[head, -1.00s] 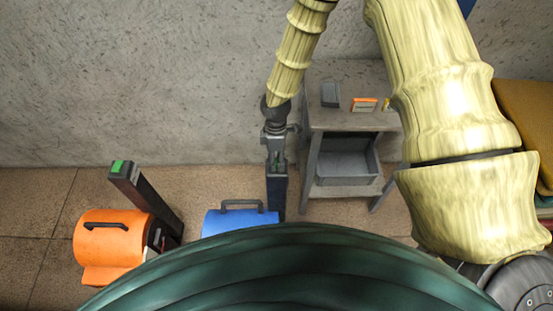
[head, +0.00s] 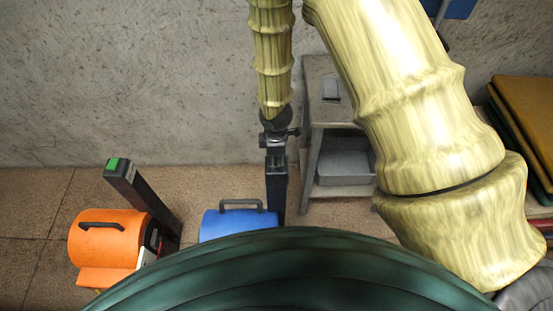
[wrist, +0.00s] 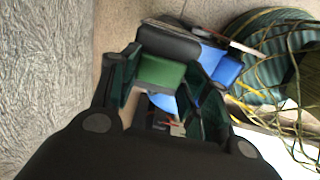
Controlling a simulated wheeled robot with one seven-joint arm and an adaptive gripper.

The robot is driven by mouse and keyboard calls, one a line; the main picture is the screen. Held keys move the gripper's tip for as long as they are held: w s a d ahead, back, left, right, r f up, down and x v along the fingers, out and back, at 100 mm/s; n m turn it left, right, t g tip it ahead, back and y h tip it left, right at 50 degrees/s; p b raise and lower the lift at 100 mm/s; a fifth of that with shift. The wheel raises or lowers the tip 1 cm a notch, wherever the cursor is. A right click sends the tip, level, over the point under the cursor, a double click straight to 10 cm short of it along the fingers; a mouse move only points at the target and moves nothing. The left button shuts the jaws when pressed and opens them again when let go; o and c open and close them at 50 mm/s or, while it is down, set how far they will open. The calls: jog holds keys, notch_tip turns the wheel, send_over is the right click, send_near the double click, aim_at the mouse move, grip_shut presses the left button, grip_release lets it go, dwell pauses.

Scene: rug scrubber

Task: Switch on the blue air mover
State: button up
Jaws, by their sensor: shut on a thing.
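The blue air mover (head: 236,221) stands on the floor, a blue drum with a dark handle, its lower part hidden behind my dark green body. A dark upright post (head: 276,196) stands at its right side. My gripper (head: 276,153) points down at the top of this post. In the wrist view, my gripper (wrist: 163,88) has its fingers on either side of a green switch face (wrist: 162,73) with a black part beside it, and is shut on it. Blue parts of the air mover (wrist: 228,70) show beyond. Whether the switch is pressed cannot be told.
An orange air mover (head: 106,238) with a green-topped post (head: 134,187) stands to the left. A grey stand (head: 318,122) with a bin (head: 344,167) is close on the right. The wall is behind. Yellow cords (wrist: 275,100) show in the wrist view.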

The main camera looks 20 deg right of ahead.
aim_at(276, 164)
jog(key=shift+s+a, duration=0.1)
jog(key=o, duration=1)
jog(key=shift+r, duration=0.1)
jog(key=shift+s+r, duration=0.2)
jog(key=shift+r, duration=2.75)
jog(key=shift+s+r, duration=0.15)
jog(key=shift+r, duration=2.8)
jog(key=s+d+f+m, duration=0.2)
jog(key=s+f+m, duration=0.3)
jog(key=s+f, duration=0.2)
jog(key=s+d+f+m, duration=0.2)
jog(key=s+f+m, duration=0.3)
jog(key=s+f, duration=0.3)
jog(key=s+d+f+m, duration=0.2)
jog(key=s+f+m, duration=0.3)
jog(key=s+f, duration=0.3)
jog(key=shift+s+d+f+g, duration=0.15)
jog(key=shift+s, duration=0.8)
jog(key=shift+s+d+f+g, duration=0.1)
jog(key=shift+s+d+g, duration=0.05)
jog(key=shift+s, duration=0.75)
